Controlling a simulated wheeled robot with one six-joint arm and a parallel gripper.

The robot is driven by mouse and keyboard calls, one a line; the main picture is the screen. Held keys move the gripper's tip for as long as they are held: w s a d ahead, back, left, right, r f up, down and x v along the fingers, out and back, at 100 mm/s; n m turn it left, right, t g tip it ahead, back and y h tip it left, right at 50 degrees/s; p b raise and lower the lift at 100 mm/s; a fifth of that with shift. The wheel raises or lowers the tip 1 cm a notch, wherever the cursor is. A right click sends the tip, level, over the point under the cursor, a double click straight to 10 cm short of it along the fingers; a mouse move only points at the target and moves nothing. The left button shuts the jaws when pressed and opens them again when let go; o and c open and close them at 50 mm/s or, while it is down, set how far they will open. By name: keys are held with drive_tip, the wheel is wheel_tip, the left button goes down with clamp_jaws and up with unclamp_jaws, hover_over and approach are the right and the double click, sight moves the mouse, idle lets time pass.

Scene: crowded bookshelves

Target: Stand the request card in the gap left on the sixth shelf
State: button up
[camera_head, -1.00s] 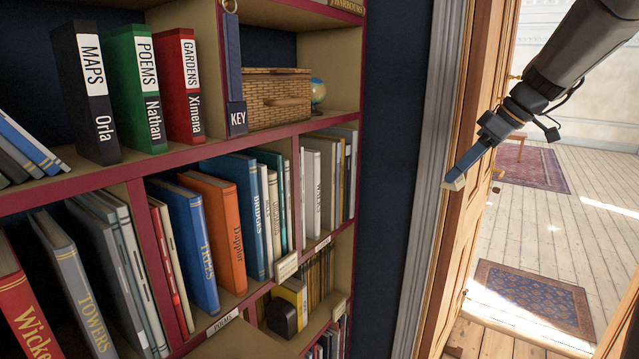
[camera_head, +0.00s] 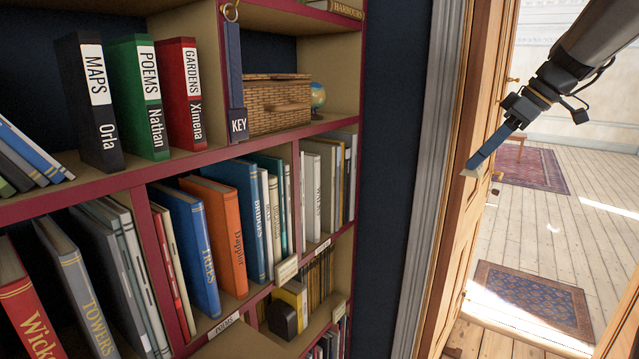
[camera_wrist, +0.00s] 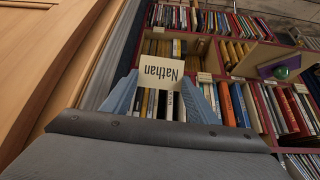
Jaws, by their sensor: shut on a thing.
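The request card (camera_wrist: 162,72) is a small cream card reading "Nathan", upside down in the wrist view. In the head view only its pale edge (camera_head: 470,172) shows. My gripper (camera_head: 478,165) has blue fingers, is shut on the card and holds it in the air by the wooden door frame, right of the bookshelves. The fingers also show on either side of the card in the wrist view (camera_wrist: 160,98). A green binder (camera_head: 137,95) labelled "POEMS Nathan" stands on a shelf between a black "MAPS Orla" and a red "GARDENS Ximena". I cannot tell which opening is the sixth-shelf gap.
The bookshelf (camera_head: 130,182) with dark red edges is crowded with books. A wicker basket (camera_head: 277,100), a small globe (camera_head: 318,93) and a blue KEY tag (camera_head: 237,122) are at upper middle. The door frame (camera_head: 462,215) stands close to my gripper. Open floor with rugs lies beyond.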

drive_tip(key=w+a+f+m+h+b, duration=0.1)
drive_tip(key=w+a+f, duration=0.15)
drive_tip(key=f, duration=0.45)
drive_tip(key=w+a+f+m+t+b, duration=0.1)
drive_tip(key=a+f+b, duration=0.1)
drive_tip(key=a+f, duration=0.35)
drive_tip(key=w+a+f+m+h+b, duration=0.1)
drive_tip(key=w+f, duration=0.1)
drive_tip(key=f, duration=0.6)
drive_tip(key=s+a+f+m+t+h+b, duration=0.1)
drive_tip(key=s+f, duration=0.6)
drive_tip(key=f, duration=0.9)
drive_tip(key=shift+s+m+b, duration=0.2)
drive_tip(key=shift+m+b, duration=0.65)
drive_tip(key=shift+m, duration=0.55)
drive_tip(key=shift+w+a, duration=0.1)
